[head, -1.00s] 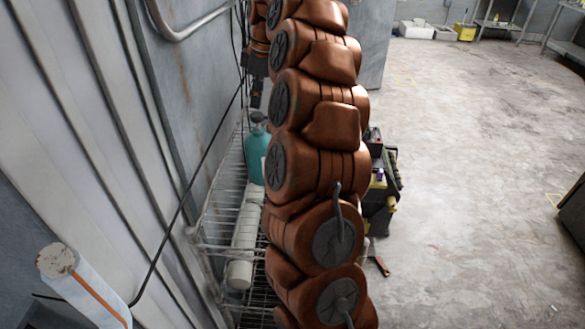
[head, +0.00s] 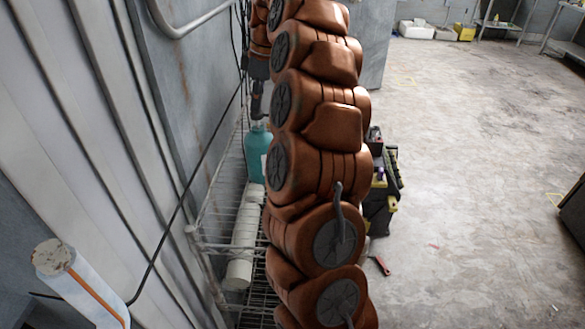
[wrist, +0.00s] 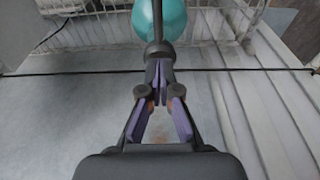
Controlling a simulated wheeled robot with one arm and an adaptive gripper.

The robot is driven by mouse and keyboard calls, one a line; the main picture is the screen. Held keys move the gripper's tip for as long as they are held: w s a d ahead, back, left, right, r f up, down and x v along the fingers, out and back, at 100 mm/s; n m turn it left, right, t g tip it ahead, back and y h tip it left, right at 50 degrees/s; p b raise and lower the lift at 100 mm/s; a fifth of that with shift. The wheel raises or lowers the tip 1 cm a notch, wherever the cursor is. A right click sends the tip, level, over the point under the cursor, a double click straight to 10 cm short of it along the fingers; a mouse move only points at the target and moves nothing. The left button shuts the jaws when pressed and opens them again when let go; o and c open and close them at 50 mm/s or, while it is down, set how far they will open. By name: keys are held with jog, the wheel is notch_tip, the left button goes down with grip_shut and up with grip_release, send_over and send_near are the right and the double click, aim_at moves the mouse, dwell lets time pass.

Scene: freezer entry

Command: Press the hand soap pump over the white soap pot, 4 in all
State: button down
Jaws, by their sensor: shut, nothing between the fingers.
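The teal hand soap bottle (head: 257,158) stands upright on the wire rack beside the wall, partly hidden by my arm. It also shows at the top of the wrist view (wrist: 168,18). My gripper (head: 257,110) is shut and points down right over the bottle's pump top, which it hides in the head view. In the wrist view my gripper (wrist: 158,75) has its fingertips together at a dark round part, perhaps the pump head (wrist: 158,49). I cannot tell whether they touch. I cannot make out the white soap pot for certain.
White cylinders (head: 242,245) lie in a row on the wire rack (head: 215,245) in front of the bottle. A dark cable (head: 185,195) crosses the wall at left. A black and yellow item (head: 381,195) is right of my arm. The floor at right is open.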

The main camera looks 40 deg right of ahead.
jog(key=shift+f+b, duration=0.35)
jog(key=shift+f, duration=0.3)
jog(key=shift+f+b, duration=0.3)
jog(key=shift+f, duration=0.2)
jog(key=shift+r, duration=0.15)
jog(key=shift+r+p, duration=0.9)
jog(key=shift+r, duration=0.8)
jog(key=shift+f, duration=0.25)
jog(key=shift+f+b, duration=1.05)
jog(key=shift+f, duration=0.5)
jog(key=shift+r, duration=0.2)
jog(key=shift+r+p, duration=0.85)
jog(key=shift+r, duration=0.75)
